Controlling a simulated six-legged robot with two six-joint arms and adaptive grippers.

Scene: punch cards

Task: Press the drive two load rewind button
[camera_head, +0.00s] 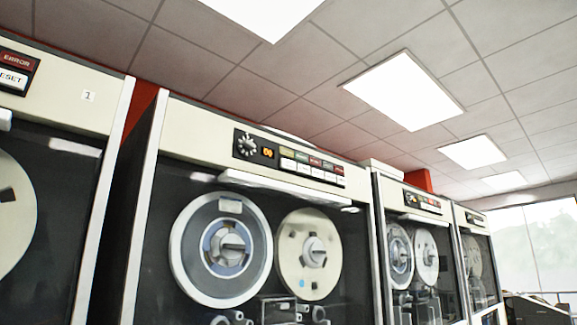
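A row of cream tape drives runs from left to right. The left drive (80,83) carries a small label "1" (88,96). The drive beside it (200,125), in the middle, shows no readable number, so I cannot confirm it is drive two. Its black control panel (257,160) has a round dial (246,144), a lit orange display (268,153), coloured indicators and a row of small white buttons (303,168). The button lettering is too small to read, so I cannot tell which is load rewind. Neither of my grippers is in view.
Below the panel, a light bar (280,188) crosses above two tape reels, a grey one (185,240) and a cream one (292,270). More drives (388,195) stand to the right. A window (535,245) is at the far right.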

